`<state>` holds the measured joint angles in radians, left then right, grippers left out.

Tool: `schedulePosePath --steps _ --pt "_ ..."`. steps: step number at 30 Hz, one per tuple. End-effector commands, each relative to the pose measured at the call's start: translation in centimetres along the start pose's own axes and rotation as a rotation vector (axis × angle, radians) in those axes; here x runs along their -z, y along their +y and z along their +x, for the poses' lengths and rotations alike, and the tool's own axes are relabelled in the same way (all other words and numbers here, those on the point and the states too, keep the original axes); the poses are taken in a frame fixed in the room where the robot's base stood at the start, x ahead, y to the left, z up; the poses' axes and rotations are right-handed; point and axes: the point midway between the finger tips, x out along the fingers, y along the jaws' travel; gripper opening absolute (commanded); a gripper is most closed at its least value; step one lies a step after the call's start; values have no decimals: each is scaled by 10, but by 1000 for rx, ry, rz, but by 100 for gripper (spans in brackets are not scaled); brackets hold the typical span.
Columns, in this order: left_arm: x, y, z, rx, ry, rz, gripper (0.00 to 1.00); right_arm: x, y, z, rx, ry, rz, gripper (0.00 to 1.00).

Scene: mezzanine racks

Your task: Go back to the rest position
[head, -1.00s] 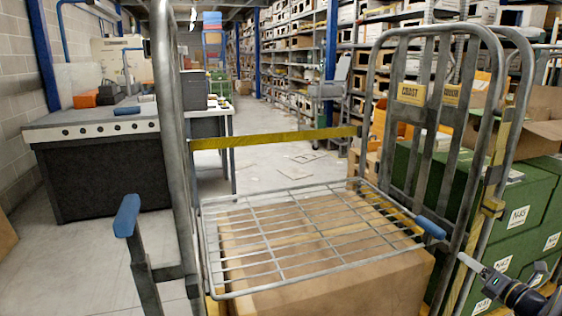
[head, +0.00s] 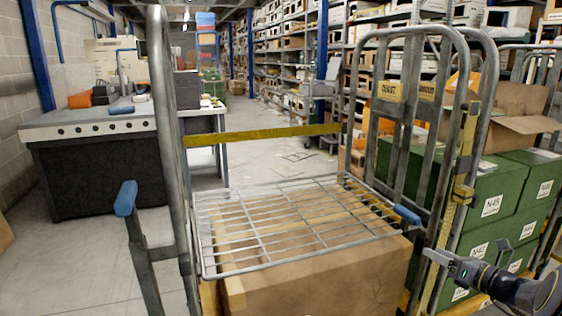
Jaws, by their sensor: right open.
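My right gripper (head: 466,251) shows at the lower right, with its arm coming in from the right edge. Its fingers are apart and nothing shows between them. It is close to the right side frame of the roll cage (head: 457,150), in front of green boxes (head: 493,207); I cannot tell if it touches the frame. My left gripper is not in view.
The roll cage stands close in front, with a wire shelf (head: 262,243) above a cardboard box (head: 320,285) and a yellow strap (head: 262,134) across it. A dark workbench (head: 95,175) stands left. Clear floor shows between bench and cage, and down the aisle.

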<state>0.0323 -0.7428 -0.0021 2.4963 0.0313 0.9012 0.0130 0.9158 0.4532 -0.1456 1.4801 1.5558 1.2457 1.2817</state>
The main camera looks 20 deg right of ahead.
Motion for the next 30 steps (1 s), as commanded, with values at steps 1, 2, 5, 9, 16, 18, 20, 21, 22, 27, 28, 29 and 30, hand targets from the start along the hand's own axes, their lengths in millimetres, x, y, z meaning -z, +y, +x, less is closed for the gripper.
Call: schedulePosePath --steps 1,2,5,9,16,18,20,21,22,27,28,29,30 --pt "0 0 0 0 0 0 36 -2 18 5 -27 24 -46 49" --pt "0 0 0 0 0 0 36 -2 28 8 -44 42 -80 49" --pt "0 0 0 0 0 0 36 0 67 16 -106 106 -202 49" --pt "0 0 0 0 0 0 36 9 143 20 -242 215 -462 49" --pt "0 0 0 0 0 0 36 66 299 -24 -636 380 -1225 49" --pt "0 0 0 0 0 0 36 89 331 -49 -763 398 -1488 49" --pt "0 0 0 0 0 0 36 107 347 -67 -855 402 -1686 49" --pt "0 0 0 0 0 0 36 118 355 -78 -911 400 -1804 49" --pt "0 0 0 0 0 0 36 125 360 -86 -949 396 -1888 49" --pt "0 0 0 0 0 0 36 159 373 -121 -1126 359 -2304 49" --pt "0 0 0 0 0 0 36 165 373 -126 -1152 350 -2370 49" --pt "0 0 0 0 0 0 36 170 374 -131 -1179 341 -2435 49" --pt "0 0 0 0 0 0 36 176 374 -136 -1212 328 -2521 49"
